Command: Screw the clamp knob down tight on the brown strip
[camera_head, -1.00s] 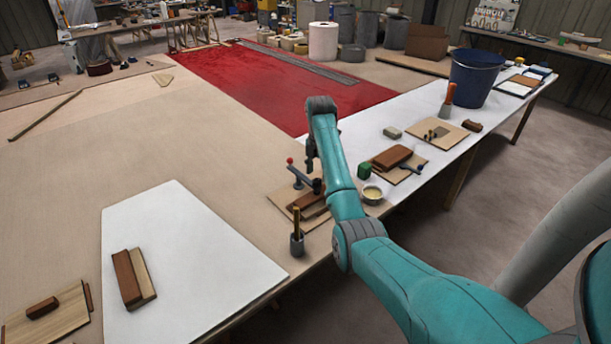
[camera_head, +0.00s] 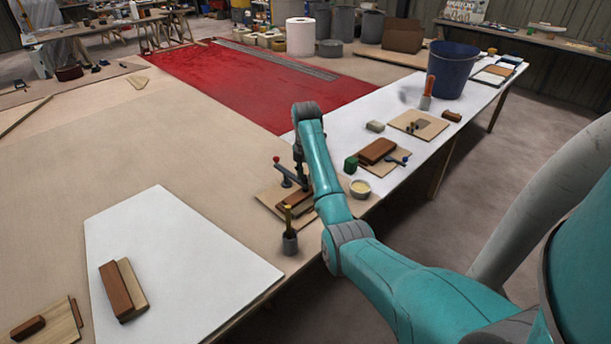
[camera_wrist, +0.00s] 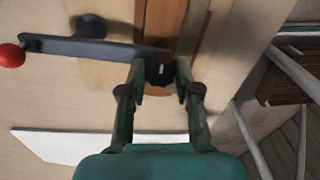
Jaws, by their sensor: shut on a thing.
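The clamp is a dark bar with a red ball end (camera_head: 276,158), mounted on a board (camera_head: 268,203); in the wrist view the bar (camera_wrist: 95,47) runs from the red ball to the dark clamp knob (camera_wrist: 160,69). The brown strip (camera_head: 290,205) lies on the board under the knob end and shows in the wrist view (camera_wrist: 160,22). My gripper (camera_wrist: 160,72) has a finger on each side of the knob and is shut on it. In the head view my arm partly hides the gripper and knob. Contact between the knob's foot and the strip is hidden.
A white sheet (camera_head: 180,270) with wooden blocks lies at left. The bench's middle left is clear.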

